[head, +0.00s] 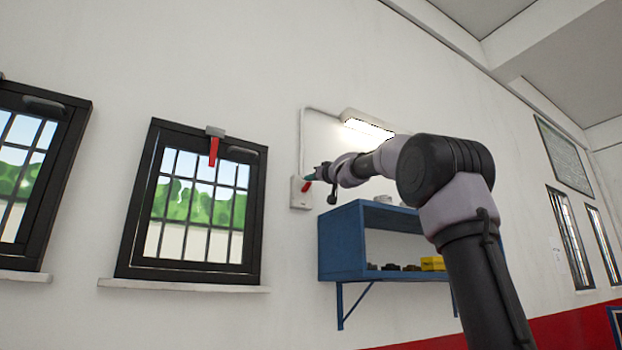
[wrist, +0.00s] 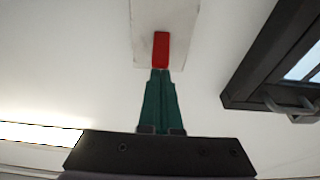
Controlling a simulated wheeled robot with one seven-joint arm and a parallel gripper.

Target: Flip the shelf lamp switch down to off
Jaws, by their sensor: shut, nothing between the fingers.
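The lamp switch is a pale box (head: 299,198) on the wall with a red lever (head: 307,187). In the wrist view the red lever (wrist: 161,49) stands out against the pale switch plate (wrist: 178,16). My gripper (head: 309,177) is at the switch, close by the lever. In the wrist view its green fingers (wrist: 160,72) are together and empty, with their tips right at the end of the lever. I cannot tell whether they touch it. The shelf lamp (head: 368,124) is lit above the shelf.
A blue wall shelf (head: 342,243) holding a yellow box (head: 432,263) and small dark items is below my arm. A barred window (head: 190,210) with a red-handled latch (head: 214,149) is to the left of the switch. Bare wall lies between window and switch.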

